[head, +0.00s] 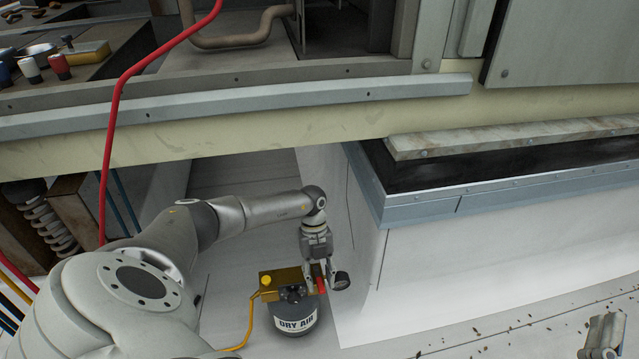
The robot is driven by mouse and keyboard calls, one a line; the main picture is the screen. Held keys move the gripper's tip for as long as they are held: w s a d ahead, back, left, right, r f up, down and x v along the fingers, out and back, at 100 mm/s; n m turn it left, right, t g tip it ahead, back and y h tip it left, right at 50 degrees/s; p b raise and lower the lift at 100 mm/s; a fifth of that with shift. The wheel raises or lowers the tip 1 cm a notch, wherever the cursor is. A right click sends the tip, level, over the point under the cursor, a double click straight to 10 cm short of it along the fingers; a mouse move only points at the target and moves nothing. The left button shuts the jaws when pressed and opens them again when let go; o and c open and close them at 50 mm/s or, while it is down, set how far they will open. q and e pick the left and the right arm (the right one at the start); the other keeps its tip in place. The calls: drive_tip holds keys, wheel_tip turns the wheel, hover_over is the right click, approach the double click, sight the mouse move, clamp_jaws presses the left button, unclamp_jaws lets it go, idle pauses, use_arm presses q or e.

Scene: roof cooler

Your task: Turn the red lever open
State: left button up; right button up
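A dark canister (296,319) labelled "DRY AIR" stands on the pale floor under the beam. It has a brass valve block (285,279) on top with a yellow knob. The small red lever (321,286) is at the right side of this valve, beside a round black part (340,280). My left gripper (318,281) points down at the lever. Its fingers look spread, with the lever between or just below them. Contact cannot be told. A grey piece in the lower right corner looks like part of my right gripper (604,336), cut off by the edge.
A yellow hose (250,318) runs from the valve to the lower left. A red hose (112,130) hangs at the left. A cream beam (250,135) crosses above the canister. A pale wall (345,225) stands close right of my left gripper.

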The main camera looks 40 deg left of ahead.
sight(317, 273)
use_arm(q)
drive_tip(key=shift+r, duration=0.1)
drive_tip(key=v, duration=0.7)
drive_tip(key=shift+w+a+r, duration=0.1)
drive_tip(key=shift+w+a, duration=0.05)
idle(0.3)
